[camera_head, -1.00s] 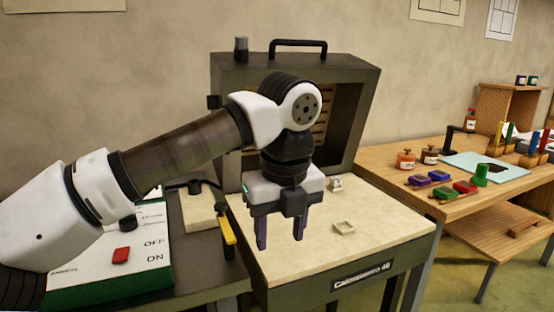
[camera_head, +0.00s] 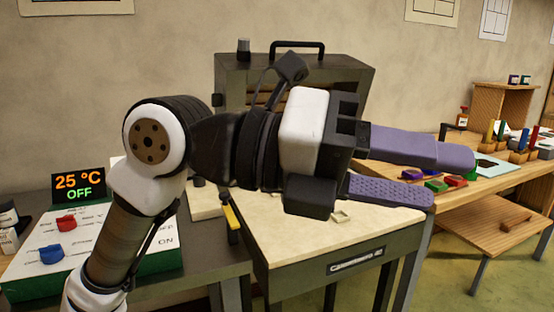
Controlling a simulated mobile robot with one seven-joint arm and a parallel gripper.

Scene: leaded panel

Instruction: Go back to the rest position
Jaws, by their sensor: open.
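My gripper (camera_head: 432,172) points to the right in the head view, raised in front of the kiln-like cabinet and its pale work surface. Its two purple fingers are spread apart with nothing between them. My arm rises from the lower left and bends at a white joint before the gripper. The gripper hides part of the pale surface and part of the wooden table at the right.
The dark cabinet (camera_head: 235,72) stands open behind a pale top (camera_head: 300,238), with a small pale square piece (camera_head: 341,217) on it. A control panel (camera_head: 40,268) with a "25 °C OFF" display (camera_head: 79,185) is at left. A wooden table (camera_head: 470,195) with coloured blocks is at right.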

